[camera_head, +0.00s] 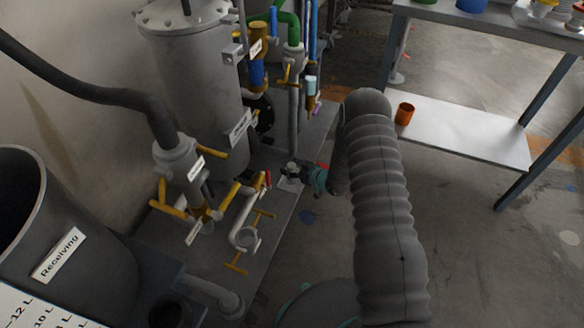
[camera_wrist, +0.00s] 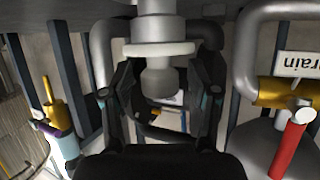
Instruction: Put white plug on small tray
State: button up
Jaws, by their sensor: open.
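What looks like the white plug, a pale rounded piece with a wide flange (camera_wrist: 160,50), is at the top middle of the wrist view. In the head view a small pale fitting (camera_head: 291,168) stands at the base of the pipework, seemingly the same piece. My gripper (camera_wrist: 160,98) is open, with one dark finger on each side of the pale piece. I cannot tell whether the fingers touch it. In the head view my gripper (camera_head: 308,175) is just right of the fitting, mostly hidden by my arm. I cannot make out the small tray for certain.
A drain pipe with a red handle (camera_wrist: 292,140) is close at right in the wrist view. A bench with a white lower shelf (camera_head: 460,135) holds an orange cup (camera_head: 404,113).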

jog(key=shift+r, duration=0.2)
jog(key=v, duration=1.2)
jog(key=w+d+r+m+h, duration=0.1)
jog(key=w+d+r+h, duration=0.15)
jog(key=r, duration=0.55)
jog(key=w+d+r+h, duration=0.2)
jog(key=d+r+h, duration=0.1)
jog(key=r, duration=0.4)
jog(key=s+d+r+m+h, duration=0.2)
jog(key=s+r, duration=0.1)
jog(key=r, duration=0.4)
jog(key=s+d+r+m+h, duration=0.1)
jog(key=s+d+r+h, duration=0.15)
jog(key=r, duration=0.45)
jog(key=s+a+r+m+g, duration=0.1)
jog(key=s+r, duration=0.3)
jog(key=s, duration=0.6)
jog(key=s+a+r+m+g, duration=0.1)
jog(key=s+r, duration=0.3)
jog(key=s, duration=0.7)
jog(key=s+a+r+m+g, duration=0.1)
jog(key=s+r+m+g, duration=0.1)
jog(key=s, duration=0.9)
notch_tip(320, 180, up, 3)
jog(key=shift+a+f+m+p, duration=0.1)
jog(key=shift+a+m+p, duration=0.2)
jog(key=shift+m, duration=0.2)
